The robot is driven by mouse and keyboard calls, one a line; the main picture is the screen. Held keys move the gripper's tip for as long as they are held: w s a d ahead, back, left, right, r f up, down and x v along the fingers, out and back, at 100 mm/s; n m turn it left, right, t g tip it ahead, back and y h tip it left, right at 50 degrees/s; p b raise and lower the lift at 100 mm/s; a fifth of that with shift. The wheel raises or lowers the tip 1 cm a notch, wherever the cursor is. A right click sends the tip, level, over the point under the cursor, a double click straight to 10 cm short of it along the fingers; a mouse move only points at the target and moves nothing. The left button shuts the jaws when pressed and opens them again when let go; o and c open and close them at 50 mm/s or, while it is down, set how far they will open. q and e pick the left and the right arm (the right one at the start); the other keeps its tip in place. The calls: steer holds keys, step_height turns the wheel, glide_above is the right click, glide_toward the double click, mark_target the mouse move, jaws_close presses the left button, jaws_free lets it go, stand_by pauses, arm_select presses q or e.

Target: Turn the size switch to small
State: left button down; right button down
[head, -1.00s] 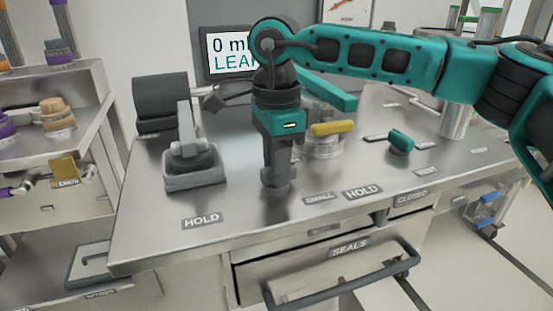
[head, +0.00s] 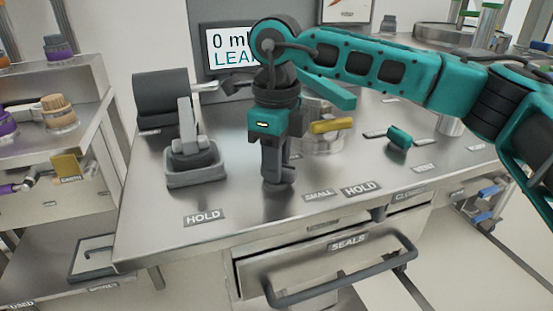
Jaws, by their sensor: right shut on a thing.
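My right gripper (head: 279,178) points straight down at the metal bench, just left of the SMALL label (head: 319,194). Its fingers are shut on the size switch, which they almost wholly hide. I cannot read which way the switch points. My right arm comes in from the upper right. My left gripper is not in view.
A grey lever on a base (head: 195,165) stands left of the gripper, behind a HOLD label (head: 204,217). A yellow-handled part (head: 331,125) and a teal knob (head: 399,138) are behind and to the right. A drawer labelled SEALS (head: 340,262) is below. The front left of the benchtop is clear.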

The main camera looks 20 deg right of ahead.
steer(key=shift+m, duration=0.3)
stand_by(0.4)
steer(key=c, duration=0.9)
jaws_free()
step_height(320, 180, up, 13)
steer(key=p, duration=0.3)
